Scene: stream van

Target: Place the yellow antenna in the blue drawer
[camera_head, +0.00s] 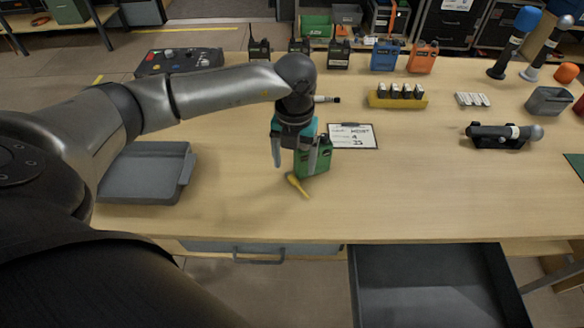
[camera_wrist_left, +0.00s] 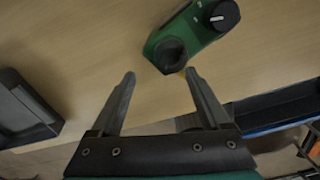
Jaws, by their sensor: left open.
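The yellow antenna (camera_head: 298,185) lies on the wooden table, at the front left foot of a green radio (camera_head: 318,160). My left gripper (camera_head: 290,163) points down just behind and above the antenna, its jaws open and empty, overlapping the radio's left side in the head view. In the left wrist view the open fingers (camera_wrist_left: 157,73) have bare table between them, with the green radio (camera_wrist_left: 195,38) beyond. The antenna is mostly hidden there. An open drawer (camera_head: 425,285) juts out below the table's front edge; its blue edge (camera_wrist_left: 285,120) shows in the wrist view. My right gripper is not in view.
A grey tray (camera_head: 145,172) stands left of the gripper. A clipboard (camera_head: 353,136) lies behind the green radio. A yellow battery holder (camera_head: 397,101) and a black microphone (camera_head: 497,133) are farther right. A shut drawer's handle (camera_head: 260,255) shows below the edge. The front right tabletop is clear.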

